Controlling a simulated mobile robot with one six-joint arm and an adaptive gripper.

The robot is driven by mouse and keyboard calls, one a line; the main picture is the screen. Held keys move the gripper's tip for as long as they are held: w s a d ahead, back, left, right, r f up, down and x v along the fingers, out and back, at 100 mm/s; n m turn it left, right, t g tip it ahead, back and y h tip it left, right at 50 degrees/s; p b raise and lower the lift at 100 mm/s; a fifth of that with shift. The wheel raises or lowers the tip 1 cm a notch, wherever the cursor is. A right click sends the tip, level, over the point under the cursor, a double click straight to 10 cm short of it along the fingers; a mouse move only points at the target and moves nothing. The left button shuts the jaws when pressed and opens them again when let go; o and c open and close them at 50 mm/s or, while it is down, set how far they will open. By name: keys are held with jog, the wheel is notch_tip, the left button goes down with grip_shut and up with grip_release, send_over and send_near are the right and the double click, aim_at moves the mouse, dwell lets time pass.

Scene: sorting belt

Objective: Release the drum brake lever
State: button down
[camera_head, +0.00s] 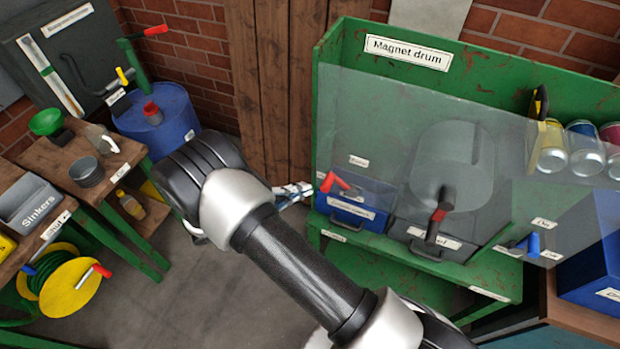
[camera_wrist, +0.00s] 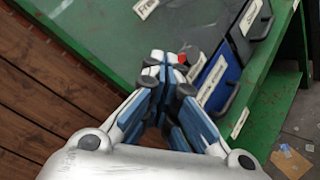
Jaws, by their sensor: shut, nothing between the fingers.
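The small red lever (camera_head: 334,182) is at the left front of the green magnet drum machine (camera_head: 338,95), above the blue bin (camera_head: 345,212). A small label (camera_head: 359,161) beside it is too small to read for sure. In the wrist view a bit of red, likely the lever (camera_wrist: 183,58), shows just behind my fingertips, mostly hidden. My gripper (camera_head: 302,188) is shut and empty, just left of the lever; it also shows in the wrist view (camera_wrist: 162,62). I cannot tell whether the tips touch the lever. A label reading "Free" (camera_wrist: 146,7) is farther up.
A clear panel (camera_head: 385,110) covers the drum (camera_head: 455,160). Cans (camera_head: 585,150) sit at far right. A bench (camera_head: 75,160) and blue barrel (camera_head: 155,120) are left.

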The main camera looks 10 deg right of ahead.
jog(key=s+a+f+n+t+p, duration=0.1)
jog(key=a+f+n+t, duration=0.1)
jog(key=f+n+t, duration=0.1)
jog(key=s+a+f+n+t+y+p, duration=0.1)
jog(key=a+f+n+t, duration=0.2)
jog(key=f+t, duration=0.3)
notch_tip(320, 180, down, 2)
jog(key=shift+a+f+n+y, duration=0.1)
jog(key=shift+a+n+y, duration=0.1)
jog(key=shift+n+y, duration=0.1)
jog(key=shift+d, duration=0.1)
jog(key=w+d+r+p, duration=0.2)
jog(key=w+d+r, duration=0.2)
jog(key=d, duration=0.5)
jog(key=shift+w+d+r, duration=0.15)
jog(key=shift+w+r, duration=0.05)
jog(key=shift+w, duration=0.3)
jog(key=shift+w, duration=0.1)
